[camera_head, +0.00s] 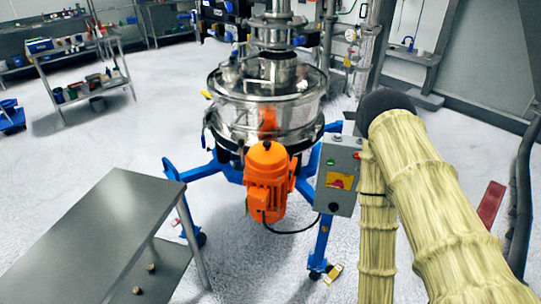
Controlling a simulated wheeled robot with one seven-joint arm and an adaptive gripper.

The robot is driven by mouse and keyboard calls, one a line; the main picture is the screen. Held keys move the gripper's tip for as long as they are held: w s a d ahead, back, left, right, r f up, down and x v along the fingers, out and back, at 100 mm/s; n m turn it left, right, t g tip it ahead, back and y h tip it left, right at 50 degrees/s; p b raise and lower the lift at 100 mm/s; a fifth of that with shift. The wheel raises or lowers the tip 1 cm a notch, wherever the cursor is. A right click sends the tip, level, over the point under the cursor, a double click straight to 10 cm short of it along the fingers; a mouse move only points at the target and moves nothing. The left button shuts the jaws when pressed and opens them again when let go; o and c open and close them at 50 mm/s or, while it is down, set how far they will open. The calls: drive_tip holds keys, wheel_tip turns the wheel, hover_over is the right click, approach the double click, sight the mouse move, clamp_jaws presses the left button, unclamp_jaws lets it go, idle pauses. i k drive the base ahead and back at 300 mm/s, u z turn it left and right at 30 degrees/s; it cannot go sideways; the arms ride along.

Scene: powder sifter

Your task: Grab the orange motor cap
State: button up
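The orange motor (268,185) hangs upright on the front of the steel powder sifter (265,110). Its rounded orange cap (267,153) is at the upper end, facing me, and appears seated on the motor. The motor and cap show near the middle of the head view, with nothing in front of them. My arm, in a pale yellow sleeve, fills the right side, bent at a dark joint. My gripper is not in view, so what it holds cannot be seen.
A grey control box (338,175) stands just right of the motor. Blue sifter legs (321,243) spread on casters. A steel table (100,225) stands at front left. A black cable (291,229) loops below the motor. A loaded shelf cart (85,75) is back left.

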sight(265, 156)
drive_tip(key=u, duration=0.55)
drive_tip(key=k, duration=0.65)
drive_tip(key=u, duration=0.5)
drive_tip(key=i, duration=1.2)
drive_tip(key=z, duration=0.85)
